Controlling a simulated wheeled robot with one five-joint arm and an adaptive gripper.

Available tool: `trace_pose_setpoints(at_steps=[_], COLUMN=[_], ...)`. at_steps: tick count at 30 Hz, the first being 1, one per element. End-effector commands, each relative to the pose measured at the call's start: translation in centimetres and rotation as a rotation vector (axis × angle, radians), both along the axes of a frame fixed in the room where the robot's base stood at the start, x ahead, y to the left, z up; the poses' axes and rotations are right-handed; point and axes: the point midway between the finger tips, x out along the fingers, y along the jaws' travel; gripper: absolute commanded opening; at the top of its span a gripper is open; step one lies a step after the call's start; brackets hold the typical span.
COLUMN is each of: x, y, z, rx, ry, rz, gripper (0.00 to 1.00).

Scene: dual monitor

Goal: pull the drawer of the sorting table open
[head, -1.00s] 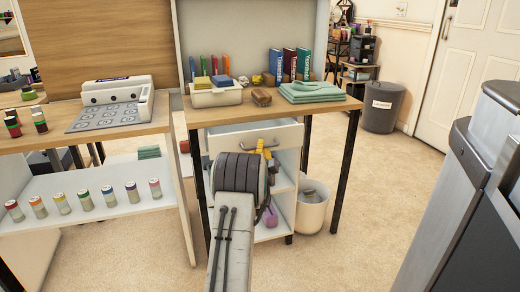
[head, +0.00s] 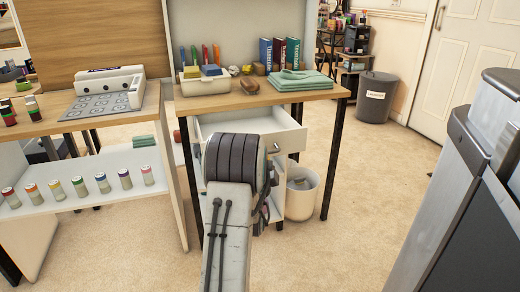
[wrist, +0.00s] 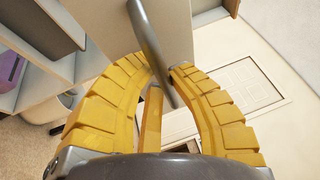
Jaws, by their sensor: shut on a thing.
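The sorting table (head: 235,103) has a wooden top and dark legs. Its white drawer (head: 291,138) is out from under the top, and its inside shows in the head view. My gripper's yellow fingers (wrist: 162,75) close around the grey bar handle (wrist: 148,42) in the wrist view, with the white drawer front (wrist: 172,25) behind it. In the head view my arm hides the fingers and most of the drawer front; only an end of the handle shows.
A white bin (head: 302,196) stands on the floor by the table's right legs. A shelf unit with several small jars (head: 102,183) is at left. Open floor lies to the right.

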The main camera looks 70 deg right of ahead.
Motion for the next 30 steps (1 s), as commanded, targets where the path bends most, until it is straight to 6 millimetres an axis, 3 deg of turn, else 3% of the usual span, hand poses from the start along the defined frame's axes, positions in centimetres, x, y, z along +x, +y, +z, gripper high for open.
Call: trace_pose_setpoints(at_steps=[6, 19, 20, 28, 30], x=[-0.2, -0.2, -0.2, -0.3, -0.3], y=[1.6, 1.9, 1.9, 1.8, 1.8], z=[0.0, 0.0, 0.0, 0.0, 0.0], rx=[0.000, -0.001, -0.001, 0.000, 0.000], ry=[0.002, 0.002, 0.002, 0.000, 0.000], rz=[0.004, 0.005, 0.005, 0.002, 0.001], gripper=[0.00, 0.00, 0.19, 0.43, 0.45])
